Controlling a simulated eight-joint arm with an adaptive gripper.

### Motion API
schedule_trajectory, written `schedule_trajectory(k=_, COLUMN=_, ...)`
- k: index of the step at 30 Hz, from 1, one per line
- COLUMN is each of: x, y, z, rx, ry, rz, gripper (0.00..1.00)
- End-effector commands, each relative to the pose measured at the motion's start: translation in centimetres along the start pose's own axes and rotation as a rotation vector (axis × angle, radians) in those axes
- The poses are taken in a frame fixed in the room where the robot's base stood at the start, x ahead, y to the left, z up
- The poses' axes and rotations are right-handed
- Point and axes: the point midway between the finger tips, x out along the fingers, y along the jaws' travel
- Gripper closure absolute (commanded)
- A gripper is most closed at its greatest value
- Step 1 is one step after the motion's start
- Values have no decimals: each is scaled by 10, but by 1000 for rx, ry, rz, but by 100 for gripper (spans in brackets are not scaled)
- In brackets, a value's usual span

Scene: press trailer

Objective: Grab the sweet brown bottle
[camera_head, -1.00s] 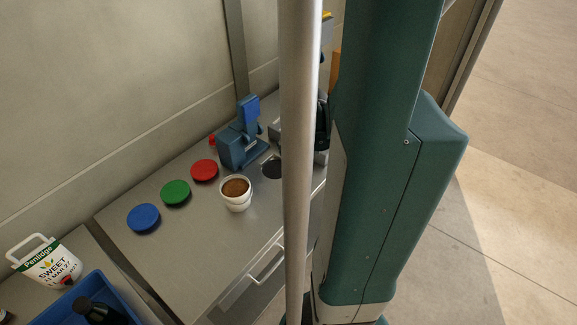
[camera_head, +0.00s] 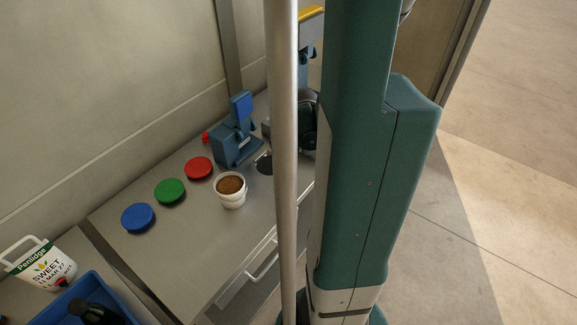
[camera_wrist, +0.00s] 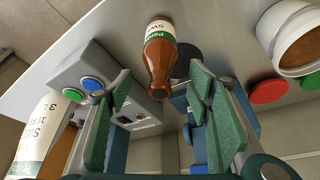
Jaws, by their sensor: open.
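The brown bottle (camera_wrist: 159,58) shows in the wrist view, top centre, on the grey counter. It has a white label with a green band and partly readable text beginning "SW". Its narrow neck points toward my gripper (camera_wrist: 161,84). My gripper is open, with its green-padded fingers to the left and right of the line to the bottle. Nothing is held between them, and I cannot tell how far the neck is from the pads. In the head view, the pole and my body hide the gripper, and I cannot make out this bottle.
A white cup with brown contents (camera_head: 231,190), coloured discs (camera_head: 170,191) and a blue press (camera_head: 236,135) stand on the counter. A white "SWEET" jug (camera_head: 43,266) and a blue crate (camera_head: 67,302) holding a dark bottle (camera_head: 97,313) are at lower left. A button box (camera_wrist: 88,68) is near the left finger.

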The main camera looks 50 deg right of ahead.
Motion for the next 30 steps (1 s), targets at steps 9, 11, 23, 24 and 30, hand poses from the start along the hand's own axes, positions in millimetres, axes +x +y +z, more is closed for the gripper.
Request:
schedule_trajectory(k=9, x=0, y=0, z=0, rx=0, ry=0, rz=0, gripper=49)
schedule_trajectory(k=11, x=1, y=0, z=0, rx=0, ry=0, rz=0, gripper=49)
schedule_trajectory(k=23, x=19, y=0, z=0, rx=0, ry=0, rz=0, gripper=49)
schedule_trajectory(k=24, x=22, y=0, z=0, rx=0, ry=0, rz=0, gripper=49)
schedule_trajectory(k=30, x=36, y=0, z=0, rx=-1, ry=0, rz=0, gripper=49)
